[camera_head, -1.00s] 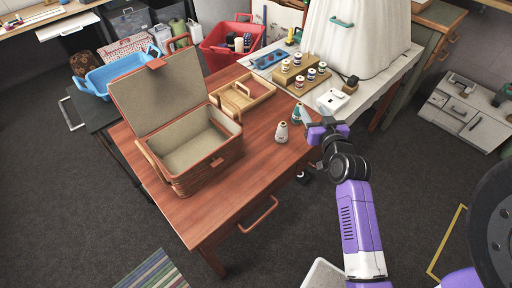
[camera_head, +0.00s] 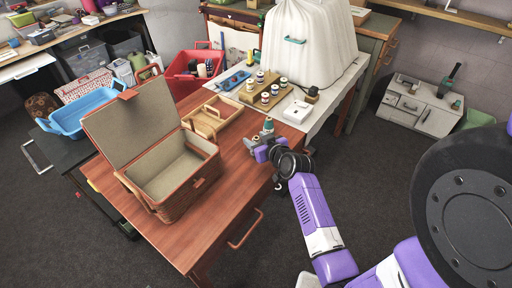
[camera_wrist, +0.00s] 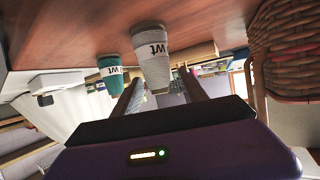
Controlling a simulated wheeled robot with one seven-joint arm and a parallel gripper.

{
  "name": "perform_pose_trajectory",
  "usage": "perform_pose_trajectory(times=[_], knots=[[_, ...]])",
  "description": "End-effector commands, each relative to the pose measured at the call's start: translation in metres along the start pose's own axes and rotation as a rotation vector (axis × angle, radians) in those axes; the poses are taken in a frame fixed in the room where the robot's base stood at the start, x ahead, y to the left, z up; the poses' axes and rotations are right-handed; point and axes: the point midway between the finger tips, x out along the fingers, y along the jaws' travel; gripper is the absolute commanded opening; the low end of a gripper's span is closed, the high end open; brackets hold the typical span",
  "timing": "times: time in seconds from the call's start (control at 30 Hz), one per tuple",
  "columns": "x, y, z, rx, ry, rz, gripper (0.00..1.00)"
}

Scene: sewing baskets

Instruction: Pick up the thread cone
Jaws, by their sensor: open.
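Two thread cones stand on the wooden table (camera_head: 165,232). The grey-white cone (camera_wrist: 151,52) shows in the wrist view, where the picture is upside down; its label carries dark letters. The teal cone (camera_wrist: 110,75) with a white label band stands beside it, to the left in that view. In the head view the teal cone (camera_head: 268,125) shows behind my gripper (camera_head: 254,146), which largely hides the grey-white one. In the wrist view my gripper (camera_wrist: 160,76) is open, its two fingers pointing at the grey-white cone, which lines up between them. Contact cannot be told.
An open wicker sewing basket (camera_head: 170,200) stands on the table's left part. A wooden tray (camera_head: 221,107) lies behind it. A spool rack (camera_head: 262,90) and a white box (camera_head: 297,112) sit on the white-topped table behind. Bare tabletop lies between basket and cones.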

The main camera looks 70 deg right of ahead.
Motion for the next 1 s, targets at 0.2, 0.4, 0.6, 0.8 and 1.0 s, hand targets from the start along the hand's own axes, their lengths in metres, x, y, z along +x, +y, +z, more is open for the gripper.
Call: perform_pose_trajectory(times=[0.2, 0.4, 0.6, 0.8, 1.0], knots=[[0.025, 0.000, -0.001, 0.000, 0.001, 0.000, 0.50], [0.028, 0.000, -0.001, 0.000, 0.001, 0.001, 0.50], [0.027, 0.000, -0.001, 0.000, 0.001, 0.001, 0.29], [0.027, 0.000, -0.001, 0.000, 0.001, 0.001, 0.00], [0.027, 0.000, -0.001, 0.000, 0.001, 0.001, 0.00]])
